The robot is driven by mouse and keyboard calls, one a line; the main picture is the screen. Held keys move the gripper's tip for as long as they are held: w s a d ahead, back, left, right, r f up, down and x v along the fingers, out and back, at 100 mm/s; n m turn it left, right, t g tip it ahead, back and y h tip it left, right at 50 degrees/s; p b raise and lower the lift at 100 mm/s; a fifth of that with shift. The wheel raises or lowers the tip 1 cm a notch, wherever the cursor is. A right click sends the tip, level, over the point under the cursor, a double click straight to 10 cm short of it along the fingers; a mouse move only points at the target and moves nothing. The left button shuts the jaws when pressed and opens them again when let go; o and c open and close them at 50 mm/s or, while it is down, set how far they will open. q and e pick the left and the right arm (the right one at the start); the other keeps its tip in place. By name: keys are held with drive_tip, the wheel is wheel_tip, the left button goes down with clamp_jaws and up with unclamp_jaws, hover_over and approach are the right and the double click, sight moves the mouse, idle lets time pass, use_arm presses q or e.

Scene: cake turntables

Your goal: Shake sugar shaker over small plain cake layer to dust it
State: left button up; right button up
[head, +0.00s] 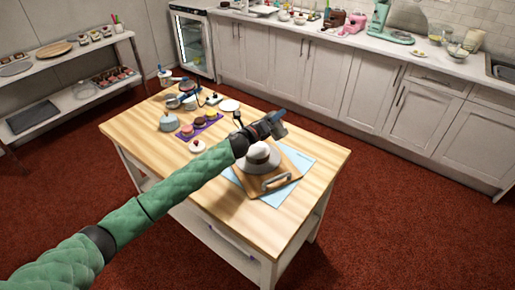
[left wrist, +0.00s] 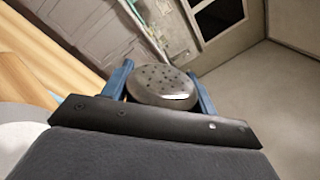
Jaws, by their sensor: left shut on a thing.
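My left gripper (head: 276,126) is shut on the sugar shaker (left wrist: 162,86). In the left wrist view the shaker's round grey top with small dark holes shows between the two blue fingers; its body is hidden. In the head view the shaker is hard to make out from the gripper. A small round pale cake (head: 262,153) with a darker band sits on a white round stand on a wooden board (head: 284,190). The gripper appears just above and behind this cake in the head view; the height gap is unclear. My right gripper is not in view.
The board lies on a light blue mat (head: 238,190) on the wooden table (head: 165,150). Pots and utensils crowd the back left. The table's right end is clear.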

use_arm(q)
drive_tip(key=m, duration=0.1)
drive_tip(key=m+p, duration=0.1)
drive_tip(key=shift+r+m, duration=0.4)
drive_tip(key=shift+r+m+g+p, duration=0.2)
drive_tip(key=shift+m+g+p, duration=0.1)
drive_tip(key=shift+m+p, duration=0.5)
drive_tip(key=shift+r+m+p, duration=0.2)
drive_tip(key=shift+m+p, duration=0.55)
drive_tip(key=shift+m, duration=0.25)
drive_tip(key=shift+r+m+g+p, duration=0.2)
drive_tip(key=shift+m+g+p, duration=0.1)
drive_tip(key=shift+m+p, duration=0.85)
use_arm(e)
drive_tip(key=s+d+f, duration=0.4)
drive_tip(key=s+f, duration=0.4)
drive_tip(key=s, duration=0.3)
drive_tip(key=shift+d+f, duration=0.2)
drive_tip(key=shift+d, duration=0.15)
